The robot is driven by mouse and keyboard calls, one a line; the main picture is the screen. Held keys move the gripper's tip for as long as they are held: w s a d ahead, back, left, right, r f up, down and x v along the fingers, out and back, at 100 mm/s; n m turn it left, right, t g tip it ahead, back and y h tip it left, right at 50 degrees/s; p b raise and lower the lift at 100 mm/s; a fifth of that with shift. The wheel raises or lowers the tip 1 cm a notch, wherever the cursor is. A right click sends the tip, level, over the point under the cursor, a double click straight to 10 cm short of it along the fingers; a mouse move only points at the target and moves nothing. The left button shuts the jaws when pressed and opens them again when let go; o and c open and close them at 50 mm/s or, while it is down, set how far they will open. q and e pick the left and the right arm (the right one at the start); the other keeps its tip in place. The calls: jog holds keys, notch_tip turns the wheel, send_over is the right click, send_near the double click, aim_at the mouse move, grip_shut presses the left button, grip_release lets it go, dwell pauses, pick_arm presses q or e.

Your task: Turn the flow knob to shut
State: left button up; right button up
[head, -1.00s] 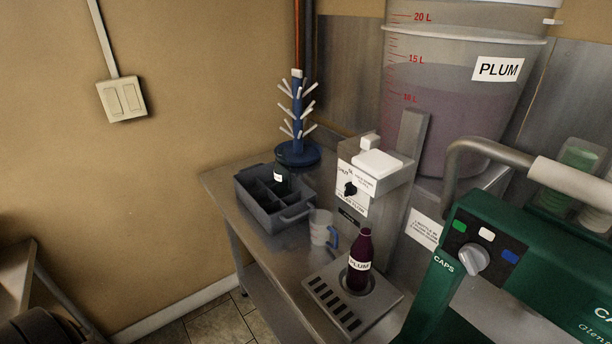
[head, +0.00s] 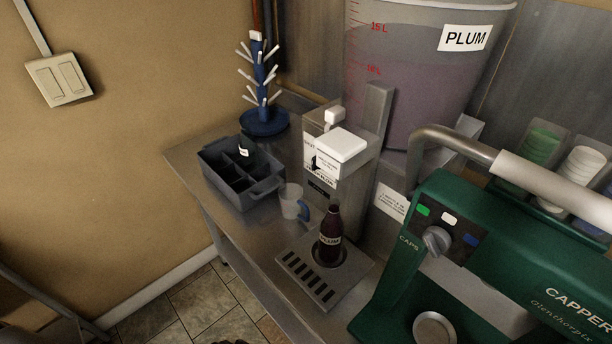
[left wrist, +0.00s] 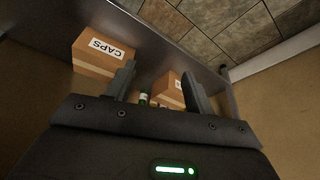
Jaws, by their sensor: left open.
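The flow knob (head: 314,163) is a small black knob on the white label of the grey filler unit (head: 345,190). Its exact setting is too small to tell. A dark PLUM bottle (head: 331,235) stands upright on the slotted drip tray (head: 308,278) below the filler. My left gripper (left wrist: 160,80) shows only in the left wrist view, where it is open with nothing between its fingers, away from the filler. My right gripper is in no view.
A PLUM bucket (head: 425,70) stands behind the filler. The green capper (head: 480,270) crowds the right. A jug (head: 292,202), a grey crate (head: 226,185) and a blue bottle tree (head: 264,120) stand left. CAPS boxes (left wrist: 100,55) show in the left wrist view.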

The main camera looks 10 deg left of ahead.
pick_arm(q)
jog(key=w+r+t+p, duration=0.15)
jog(key=w+r, duration=0.25)
jog(key=r, duration=1)
jog(key=w+r+t+p, duration=0.15)
jog(key=w+r, duration=0.35)
jog(key=r, duration=0.8)
jog(key=m+t+h, duration=0.4)
jog(key=t+h, duration=0.4)
jog(key=h, duration=0.1)
send_near(313, 163)
jog(key=p+x, duration=0.2)
jog(key=x, duration=0.5)
jog(key=shift+w+d+p, duration=0.1)
jog(key=shift+w+p, duration=0.15)
jog(key=shift+p, duration=0.15)
jog(key=shift+w+d, duration=0.3)
jog(key=shift+w, duration=0.2)
